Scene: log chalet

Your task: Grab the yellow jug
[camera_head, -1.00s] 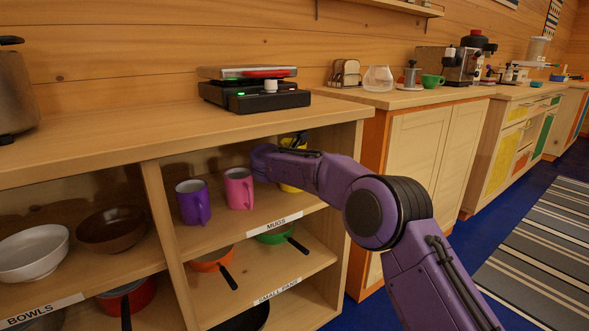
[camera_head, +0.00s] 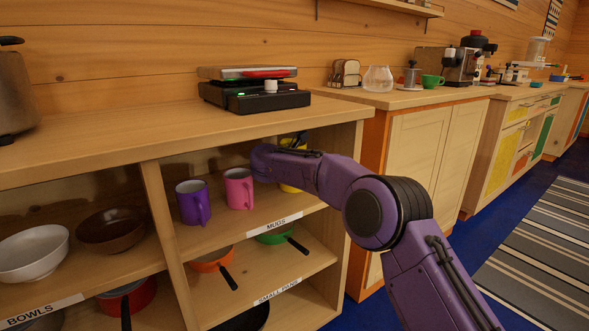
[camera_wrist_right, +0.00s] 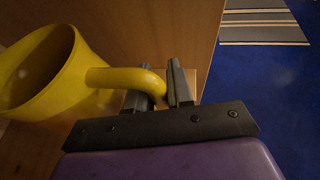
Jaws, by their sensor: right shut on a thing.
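The yellow jug (camera_head: 291,187) is on the mugs shelf, mostly hidden behind my purple right arm in the head view. In the right wrist view the yellow jug (camera_wrist_right: 62,82) fills the left side, its open rim facing up and left. My right gripper (camera_wrist_right: 160,88) is at its handle, with the two dark fingers on either side of the handle's outer end. It is shut on the handle. The right gripper itself is hidden by the arm in the head view. My left gripper is not in view.
A pink mug (camera_head: 239,189) and a purple mug (camera_head: 191,203) stand left of my arm on the same shelf. The shelf's wooden side panel is close on the right. A waffle-iron-like appliance (camera_head: 254,95) sits on the counter above. Pans are below.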

